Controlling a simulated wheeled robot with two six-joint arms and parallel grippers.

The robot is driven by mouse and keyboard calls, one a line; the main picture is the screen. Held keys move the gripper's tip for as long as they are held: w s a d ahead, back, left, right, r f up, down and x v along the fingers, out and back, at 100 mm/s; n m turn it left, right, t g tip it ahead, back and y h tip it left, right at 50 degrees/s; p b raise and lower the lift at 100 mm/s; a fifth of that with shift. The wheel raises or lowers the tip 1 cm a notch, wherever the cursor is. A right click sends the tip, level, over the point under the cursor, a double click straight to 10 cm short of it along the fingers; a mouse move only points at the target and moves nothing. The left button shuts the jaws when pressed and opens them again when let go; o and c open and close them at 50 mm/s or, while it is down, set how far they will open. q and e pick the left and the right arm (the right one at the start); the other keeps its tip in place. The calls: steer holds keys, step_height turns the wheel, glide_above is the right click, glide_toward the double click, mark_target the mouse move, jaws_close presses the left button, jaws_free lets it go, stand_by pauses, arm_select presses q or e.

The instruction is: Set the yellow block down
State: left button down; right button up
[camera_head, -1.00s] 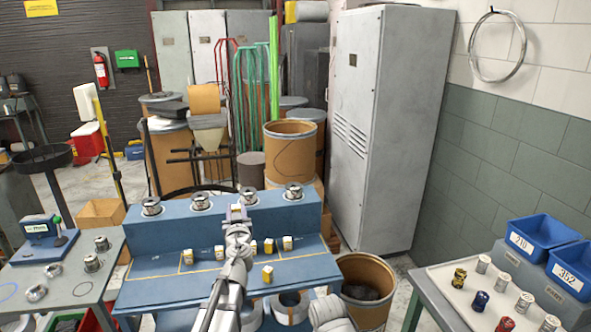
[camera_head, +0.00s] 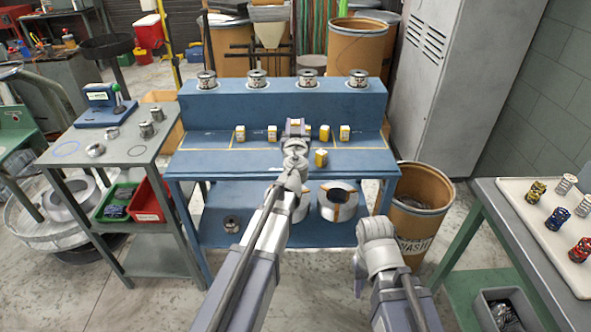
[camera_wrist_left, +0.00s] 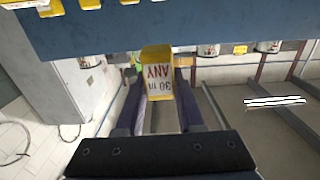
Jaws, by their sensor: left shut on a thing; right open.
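A yellow block (camera_wrist_left: 158,75) with a white label sits between the jaws of my left gripper (camera_wrist_left: 160,90) in the left wrist view. In the head view, my left gripper (camera_head: 297,129) is at the blue bench's ledge (camera_head: 205,162), in front of its raised back part. The jaws there hide most of the held block, and I cannot tell whether it touches the ledge. Other yellow-and-white blocks stand in a row to the left (camera_head: 272,133) and right (camera_head: 324,132). One more block (camera_head: 320,158) stands nearer the front edge.
Metal spools (camera_head: 256,79) stand on the bench's raised back. A grey side table (camera_head: 115,160) is at left, with red (camera_head: 148,203) and green bins below its top. A brown drum (camera_head: 420,205) stands right of the bench. A white tray (camera_head: 515,187) holds coloured springs at right.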

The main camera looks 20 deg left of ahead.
arm_select(q)
step_height(320, 180, down, 10)
steer(key=b, duration=0.9)
steer(key=shift+r, duration=0.25)
steer(key=shift+f+b, duration=0.1)
steer(key=shift+b, duration=0.2)
steer(key=shift+f, duration=0.15)
steer(key=c, duration=0.5)
jaws_free()
